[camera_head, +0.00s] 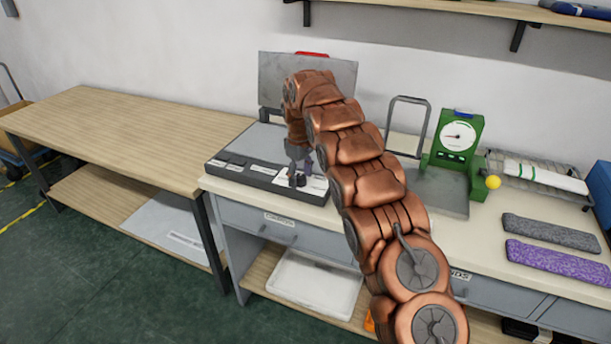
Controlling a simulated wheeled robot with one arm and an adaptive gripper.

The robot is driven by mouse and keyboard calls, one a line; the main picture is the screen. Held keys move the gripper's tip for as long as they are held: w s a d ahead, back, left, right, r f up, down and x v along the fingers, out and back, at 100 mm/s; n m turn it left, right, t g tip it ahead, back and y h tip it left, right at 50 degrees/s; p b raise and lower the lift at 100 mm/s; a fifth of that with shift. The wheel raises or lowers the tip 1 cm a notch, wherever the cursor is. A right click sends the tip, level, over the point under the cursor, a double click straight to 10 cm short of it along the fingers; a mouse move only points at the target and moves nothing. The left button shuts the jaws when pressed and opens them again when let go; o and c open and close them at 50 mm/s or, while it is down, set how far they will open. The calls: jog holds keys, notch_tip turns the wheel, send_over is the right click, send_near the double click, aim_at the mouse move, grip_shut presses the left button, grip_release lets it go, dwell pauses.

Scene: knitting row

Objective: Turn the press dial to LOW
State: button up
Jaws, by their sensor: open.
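The grey press (250,142) stands on the worktop at centre left, its flat lid (283,80) raised with a red handle (312,54) at the top. Its dark front panel (235,168) carries several small labels, too small to read. My gripper (297,181) points down over the right part of this panel and is open. I cannot tell whether it touches the panel. The press dial is not clearly visible; my gripper and arm cover part of the panel there.
To the right stand a green gauge device (458,138) with a white face and a yellow knob (493,182). Grey (550,232) and purple (556,262) knitted strips lie at the right. The wooden table (120,135) at left is bare on top. A shelf (450,8) hangs above.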

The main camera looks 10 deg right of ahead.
aim_at(300, 176)
jog(key=shift+r, duration=3.7)
